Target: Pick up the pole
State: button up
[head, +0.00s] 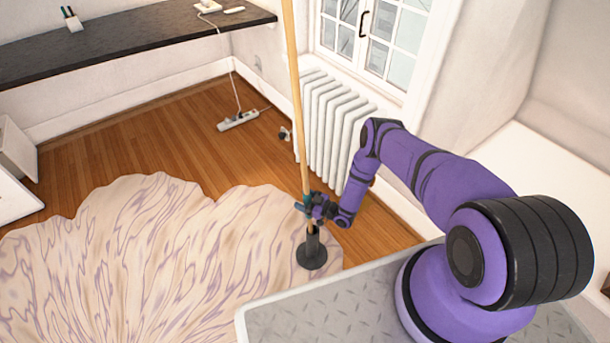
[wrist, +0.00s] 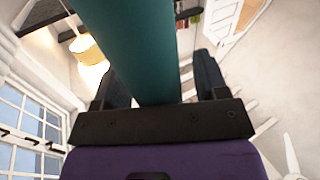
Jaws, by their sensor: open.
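The pole (head: 296,100) is long, thin and light wood-coloured. It stands nearly upright, with its lower end in a round black base (head: 312,255), and its top runs out of the head view. My gripper (head: 306,206) is at the pole's lower part, just above the base, where some teal shows. In the wrist view a thick teal cylinder (wrist: 135,45), which looks like a section of the pole, lies between the two dark fingers of my gripper (wrist: 160,82). The fingers are open on either side of it. Whether either finger touches it is unclear.
A white radiator (head: 335,125) stands close behind the pole, below a window (head: 385,40). A pale patterned rug (head: 150,260) covers the floor to the left. A power strip (head: 238,121) lies on the wood floor. A dark shelf (head: 130,42) runs along the back wall.

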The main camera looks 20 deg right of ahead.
aim_at(303, 148)
jog(key=c, duration=1.2)
jog(key=shift+r, duration=0.1)
notch_tip(303, 148, up, 28)
jog(key=shift+f, duration=0.1)
